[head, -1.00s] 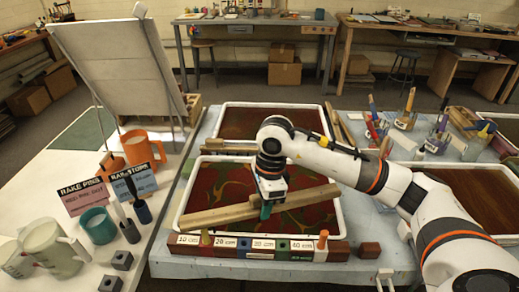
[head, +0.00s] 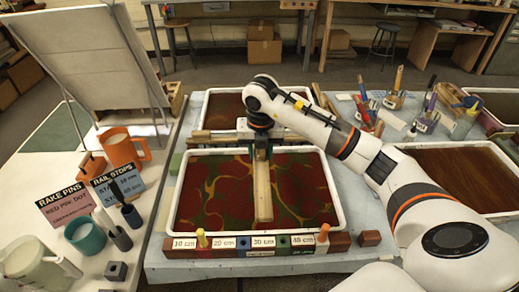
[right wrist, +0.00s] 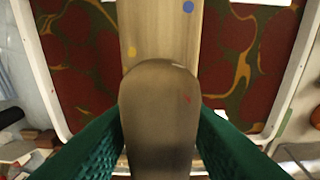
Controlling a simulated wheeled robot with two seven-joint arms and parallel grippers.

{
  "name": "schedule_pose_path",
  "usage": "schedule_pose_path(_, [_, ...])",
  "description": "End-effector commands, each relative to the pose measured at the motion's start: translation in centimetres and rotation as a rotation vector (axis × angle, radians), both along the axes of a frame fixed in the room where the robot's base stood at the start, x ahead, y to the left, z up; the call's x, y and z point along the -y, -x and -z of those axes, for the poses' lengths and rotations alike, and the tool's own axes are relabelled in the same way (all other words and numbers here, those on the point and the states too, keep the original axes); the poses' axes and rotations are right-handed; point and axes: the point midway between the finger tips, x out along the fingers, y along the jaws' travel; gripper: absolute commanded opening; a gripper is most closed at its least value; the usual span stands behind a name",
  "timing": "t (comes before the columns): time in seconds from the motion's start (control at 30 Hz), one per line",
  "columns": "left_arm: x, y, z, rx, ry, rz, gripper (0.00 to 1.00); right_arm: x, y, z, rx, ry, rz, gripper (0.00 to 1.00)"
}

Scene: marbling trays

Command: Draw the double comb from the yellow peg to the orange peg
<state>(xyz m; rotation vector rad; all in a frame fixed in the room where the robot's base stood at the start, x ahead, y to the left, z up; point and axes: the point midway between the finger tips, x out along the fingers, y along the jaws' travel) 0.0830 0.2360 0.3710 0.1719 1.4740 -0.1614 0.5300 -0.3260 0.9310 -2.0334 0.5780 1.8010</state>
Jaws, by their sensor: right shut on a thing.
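My right gripper (head: 261,150) is over the back part of the near marbling tray (head: 338,195). It is shut on the double comb (head: 263,192), a pale wooden piece that now lies lengthwise from back to front across the tray's middle. In the right wrist view, the green finger pads close on its rounded brown handle (right wrist: 158,120); a yellow and a blue dot mark the wood. Its teeth are hidden. The yellow peg (head: 201,238) stands at left on the front rail, the orange peg (head: 323,233) at right. My left gripper is not in view.
The front rail (head: 222,253) carries several length labels. A second tray (head: 237,98) lies behind, and brown-filled trays sit at right. A small brown block (head: 370,238) is right of the rail. Signs, mugs and a tilted board (head: 85,50) stand at left.

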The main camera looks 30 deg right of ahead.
Motion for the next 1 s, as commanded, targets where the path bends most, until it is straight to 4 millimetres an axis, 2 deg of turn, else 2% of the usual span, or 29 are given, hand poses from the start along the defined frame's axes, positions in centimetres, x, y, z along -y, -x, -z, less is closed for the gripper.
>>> schedule_pose_path(0.37, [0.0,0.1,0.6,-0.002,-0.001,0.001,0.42,0.0,0.0,0.7,0.005,0.002,-0.001,0.18])
schedule_pose_path(1.0, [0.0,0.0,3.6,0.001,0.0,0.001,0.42,0.0,0.0,5.1,0.003,0.002,-0.002,0.18])
